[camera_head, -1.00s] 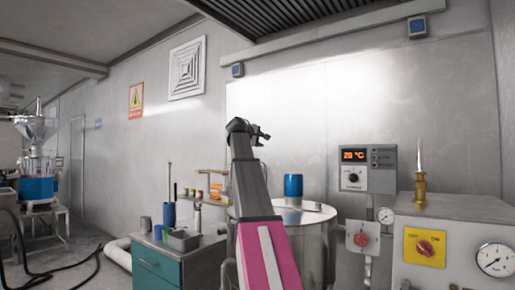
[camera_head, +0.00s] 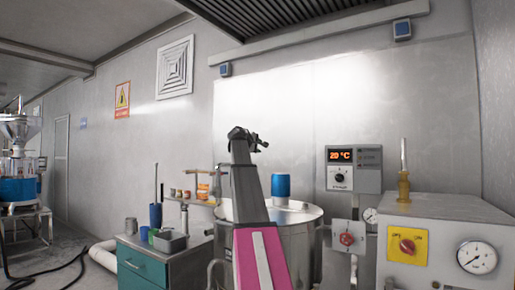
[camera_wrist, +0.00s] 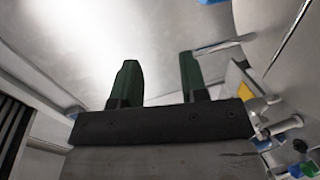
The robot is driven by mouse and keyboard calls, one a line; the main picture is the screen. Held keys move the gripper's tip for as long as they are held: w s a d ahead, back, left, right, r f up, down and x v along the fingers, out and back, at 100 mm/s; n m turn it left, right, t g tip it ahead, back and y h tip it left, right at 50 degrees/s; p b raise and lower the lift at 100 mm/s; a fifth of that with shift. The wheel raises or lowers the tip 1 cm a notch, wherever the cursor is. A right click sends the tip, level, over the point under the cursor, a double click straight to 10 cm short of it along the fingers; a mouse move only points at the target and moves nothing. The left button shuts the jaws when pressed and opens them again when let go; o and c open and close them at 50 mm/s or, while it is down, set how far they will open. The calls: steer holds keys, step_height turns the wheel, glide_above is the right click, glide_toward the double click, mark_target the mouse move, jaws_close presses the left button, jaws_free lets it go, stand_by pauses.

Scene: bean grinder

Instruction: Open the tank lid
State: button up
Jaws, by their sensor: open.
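The steel tank (camera_head: 300,245) stands in the middle of the head view, partly hidden behind my arm. Its round flat lid (camera_head: 300,215) lies shut on top, with a blue cylinder (camera_head: 280,186) standing on it. My gripper (camera_head: 262,142) is raised above and beyond the lid, in front of the wall, touching nothing that I can see. In the wrist view my gripper (camera_wrist: 158,80) shows two dark green fingers held apart, with nothing between them. A lid handle cannot be made out.
A control box reading 20 °C (camera_head: 352,168) hangs on the wall right of the tank. A grey machine (camera_head: 450,225) with a gauge stands at the right. A teal-drawer cabinet (camera_head: 145,265) with a grey bin and several small containers stands left of the tank.

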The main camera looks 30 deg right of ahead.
jaws_close()
stand_by(1.4)
jaws_free()
steer(key=v, duration=1)
steer(key=shift+s+a, duration=0.25)
steer(key=shift+a, duration=0.05)
